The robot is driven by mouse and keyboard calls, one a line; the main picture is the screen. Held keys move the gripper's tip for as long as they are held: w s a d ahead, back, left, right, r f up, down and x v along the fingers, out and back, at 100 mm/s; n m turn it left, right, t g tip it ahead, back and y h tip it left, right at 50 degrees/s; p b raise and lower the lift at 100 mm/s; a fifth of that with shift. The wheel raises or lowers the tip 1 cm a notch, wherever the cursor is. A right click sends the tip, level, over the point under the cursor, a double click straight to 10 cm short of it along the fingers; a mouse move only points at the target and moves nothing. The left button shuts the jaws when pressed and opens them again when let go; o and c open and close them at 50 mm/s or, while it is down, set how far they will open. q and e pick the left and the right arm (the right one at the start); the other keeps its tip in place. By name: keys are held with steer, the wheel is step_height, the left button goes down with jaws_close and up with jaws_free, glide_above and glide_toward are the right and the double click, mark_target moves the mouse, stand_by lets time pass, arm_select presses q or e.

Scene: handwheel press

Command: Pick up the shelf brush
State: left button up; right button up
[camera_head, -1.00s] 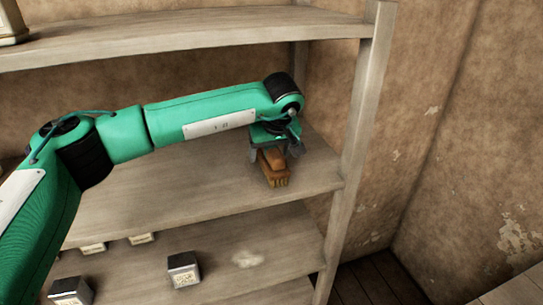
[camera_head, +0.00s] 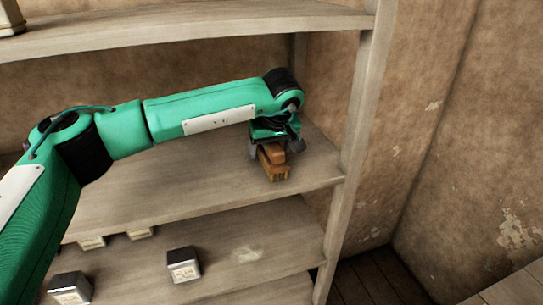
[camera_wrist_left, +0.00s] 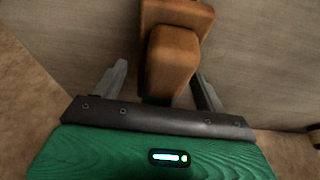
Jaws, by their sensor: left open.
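The shelf brush (camera_head: 277,166) is a brown wooden brush with paler bristles. It is on the right part of the middle shelf (camera_head: 190,182). My left gripper (camera_head: 273,150) is right over it, its body hiding the brush's far part. In the left wrist view the brush (camera_wrist_left: 174,58) lies between the two grey fingers of my open left gripper (camera_wrist_left: 162,88). A gap shows between the left finger and the brush; the right finger is close to the brush, and I cannot tell whether it touches. My right gripper is in neither view.
The shelf's right upright post (camera_head: 358,130) stands close to the right of my left gripper. The upper shelf board (camera_head: 190,35) runs above my arm. Several small dark-and-pale blocks, one a block (camera_head: 184,265), stand on the lower shelf. The middle shelf's front is clear.

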arm_select(q)
steer(key=c, duration=1.2)
steer(key=shift+o, duration=0.2)
